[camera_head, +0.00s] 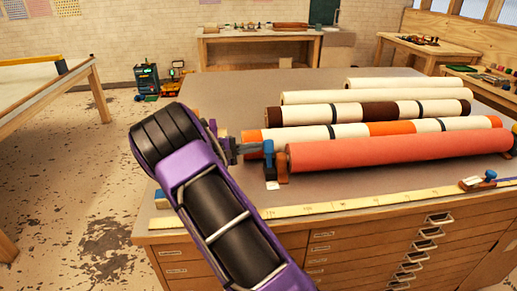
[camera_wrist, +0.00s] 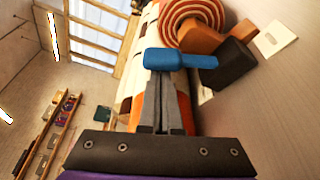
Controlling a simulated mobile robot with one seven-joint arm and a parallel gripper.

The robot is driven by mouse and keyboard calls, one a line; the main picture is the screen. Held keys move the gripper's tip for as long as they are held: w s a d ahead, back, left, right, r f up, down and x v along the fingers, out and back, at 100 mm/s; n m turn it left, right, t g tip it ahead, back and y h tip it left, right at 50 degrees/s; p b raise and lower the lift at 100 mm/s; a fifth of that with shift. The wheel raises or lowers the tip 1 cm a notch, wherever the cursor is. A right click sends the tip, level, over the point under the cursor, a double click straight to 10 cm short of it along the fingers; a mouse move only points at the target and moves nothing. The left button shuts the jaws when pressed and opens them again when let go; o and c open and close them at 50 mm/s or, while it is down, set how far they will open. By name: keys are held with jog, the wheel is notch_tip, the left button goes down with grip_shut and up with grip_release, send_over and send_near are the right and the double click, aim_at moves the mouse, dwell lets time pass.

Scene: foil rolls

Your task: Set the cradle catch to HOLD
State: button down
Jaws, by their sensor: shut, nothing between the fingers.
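The cradle catch is a blue lever (camera_head: 268,149) at the left end of the coral-red roll (camera_head: 390,150), by a dark block and a brown cradle (camera_head: 282,164). In the wrist view the blue lever (camera_wrist: 180,58) lies across the picture beside the dark block (camera_wrist: 230,66). A white label (camera_wrist: 276,38) lies near it, its writing too small to read. My gripper (camera_head: 257,147) is shut and empty, coming from the left. In the wrist view its fingertips (camera_wrist: 164,80) point at the lever, close to it; I cannot tell whether they touch. I cannot read which setting the lever is at.
Several patterned and cream rolls (camera_head: 370,110) lie behind the red one on the grey tabletop (camera_head: 215,200). A yellow measuring strip (camera_head: 340,206) runs along the front edge, with a blue-knobbed slider (camera_head: 480,180) at right. Drawers (camera_head: 420,250) are below. The table's front left is clear.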

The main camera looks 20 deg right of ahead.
aim_at(270, 147)
jog(key=shift+s+b, duration=0.2)
jog(key=shift+b, duration=0.35)
jog(key=m+b, duration=0.1)
jog(key=b, duration=0.1)
jog(key=s+m+h+b, duration=0.1)
jog(key=b, duration=0.1)
jog(key=shift+s+a+m, duration=0.1)
jog(key=shift+a+m, duration=0.1)
jog(key=shift+m, duration=0.1)
jog(key=m+b, duration=0.1)
jog(key=s+m+b, duration=0.1)
jog(key=shift+s+a+r+t+h+b, duration=0.15)
jog(key=shift+s+r+t+h+b, duration=0.15)
jog(key=shift+r+h, duration=0.1)
jog(key=shift+s+r, duration=0.2)
jog(key=shift+s, duration=0.4)
jog(key=shift+s+a+b, duration=0.2)
jog(key=shift+s+b, duration=0.15)
jog(key=shift+s, duration=0.1)
jog(key=shift+s+f, duration=0.15)
jog(key=shift+f, duration=0.05)
